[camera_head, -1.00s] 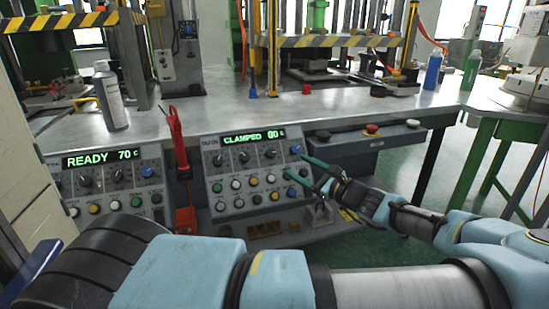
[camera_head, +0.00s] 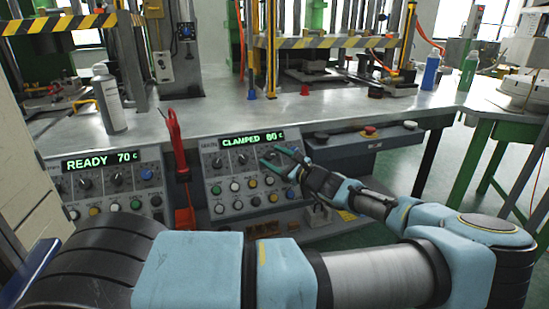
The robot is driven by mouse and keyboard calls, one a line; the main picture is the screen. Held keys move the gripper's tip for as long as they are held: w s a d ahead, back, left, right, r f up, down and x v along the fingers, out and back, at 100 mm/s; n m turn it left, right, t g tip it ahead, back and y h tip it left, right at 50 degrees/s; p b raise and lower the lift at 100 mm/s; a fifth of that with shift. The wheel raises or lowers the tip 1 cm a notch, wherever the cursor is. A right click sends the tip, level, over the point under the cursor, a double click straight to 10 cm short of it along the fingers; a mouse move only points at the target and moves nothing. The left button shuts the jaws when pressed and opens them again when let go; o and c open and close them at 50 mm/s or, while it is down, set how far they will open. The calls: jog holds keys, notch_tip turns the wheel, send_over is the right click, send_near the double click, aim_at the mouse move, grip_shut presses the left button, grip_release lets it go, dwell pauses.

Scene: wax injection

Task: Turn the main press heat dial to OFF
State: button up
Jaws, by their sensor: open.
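The right control panel (camera_head: 211,148) has a green display reading CLAMPED 80 C. Below the display is a row of dials; a dark dial (camera_head: 217,163) is at the left and another dark dial (camera_head: 242,159) is near the middle. Dial labels are too small to read. I cannot tell which panel is the main press's.
A left panel (camera_head: 60,182) reads READY 70 C and has similar dials. A red tool (camera_head: 176,145) stands between the panels. A grey box with a red button (camera_head: 369,131) is right of the panel.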

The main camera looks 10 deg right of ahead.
grip_shut()
dwell(0.4)
